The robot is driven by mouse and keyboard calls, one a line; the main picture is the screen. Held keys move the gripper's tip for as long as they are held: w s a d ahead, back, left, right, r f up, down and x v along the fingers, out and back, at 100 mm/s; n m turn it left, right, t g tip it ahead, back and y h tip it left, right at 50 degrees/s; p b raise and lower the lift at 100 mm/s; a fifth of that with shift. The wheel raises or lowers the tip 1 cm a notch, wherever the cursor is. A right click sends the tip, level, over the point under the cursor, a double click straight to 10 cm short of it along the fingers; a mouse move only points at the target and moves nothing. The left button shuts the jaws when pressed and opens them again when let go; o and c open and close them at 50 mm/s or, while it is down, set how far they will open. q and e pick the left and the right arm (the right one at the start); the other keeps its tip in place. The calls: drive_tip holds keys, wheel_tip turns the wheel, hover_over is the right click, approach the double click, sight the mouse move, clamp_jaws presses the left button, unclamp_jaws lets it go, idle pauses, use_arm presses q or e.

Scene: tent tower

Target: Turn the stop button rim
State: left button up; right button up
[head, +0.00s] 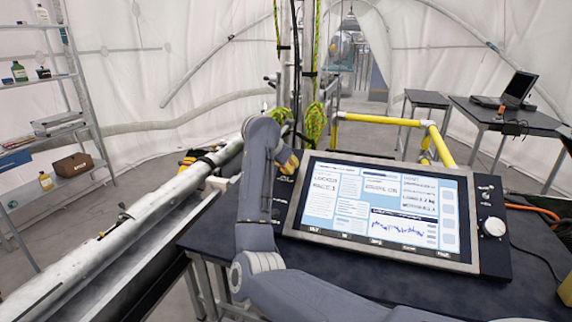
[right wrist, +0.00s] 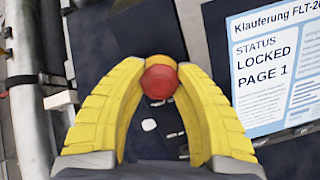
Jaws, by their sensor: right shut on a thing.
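The stop button (right wrist: 160,82) is a red cap in the right wrist view, on the dark panel left of the screen. Yellow shows along its upper edge; I cannot tell rim from fingertip there. My right gripper (right wrist: 160,78) has its two yellow fingers shut around the button, one on each side. In the head view my right gripper (head: 289,160) is at the control panel's upper left corner, and the arm hides the button. The screen (head: 384,212) reads LOCKED and PAGE 1. My left gripper is not in view.
The control panel (head: 492,262) stands on a dark table (head: 400,284), with a white knob (head: 494,227) at its right. A long metal tube (head: 110,245) runs along the left. Yellow rails (head: 385,119) stand behind the panel. A laptop (head: 516,90) is on a back table.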

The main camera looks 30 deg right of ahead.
drive_tip(key=shift+m, duration=0.3)
drive_tip(key=o, duration=1.3)
drive_tip(key=v, duration=1.2)
